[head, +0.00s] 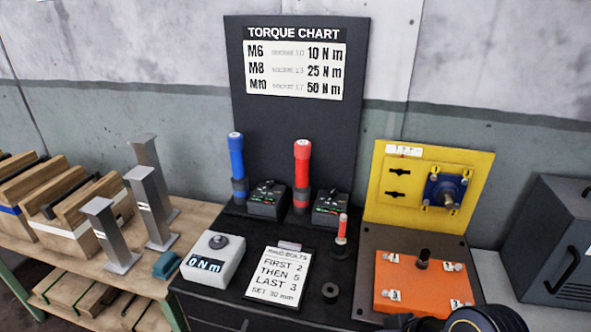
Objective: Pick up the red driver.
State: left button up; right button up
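The red driver (302,172) stands upright on the dark bench top, with a red grip above and a dark lower end. It is right of a blue driver (237,165) and beside a small black box with lit marks. A smaller red-handled tool (341,229) stands upright in front of it to the right. A dark rounded part of what looks like my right arm enters at the bottom right edge, well away from the red driver. Its fingertips cannot be made out. My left gripper is not in view.
A torque chart board (298,110) rises behind the drivers. In front are a digital meter (212,258), a clipboard (279,274) and a black ring (330,291). An orange block (423,282) and yellow panel (430,190) stand right. Grey metal posts (150,200) stand left.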

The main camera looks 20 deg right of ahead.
aim_at(302, 148)
jog(key=l+z, duration=0.15)
jog(key=z, duration=0.2)
jog(key=l+z, duration=0.2)
jog(key=z, duration=0.15)
jog(key=l+z, duration=0.15)
jog(key=z, duration=0.2)
jog(key=k+l, duration=0.05)
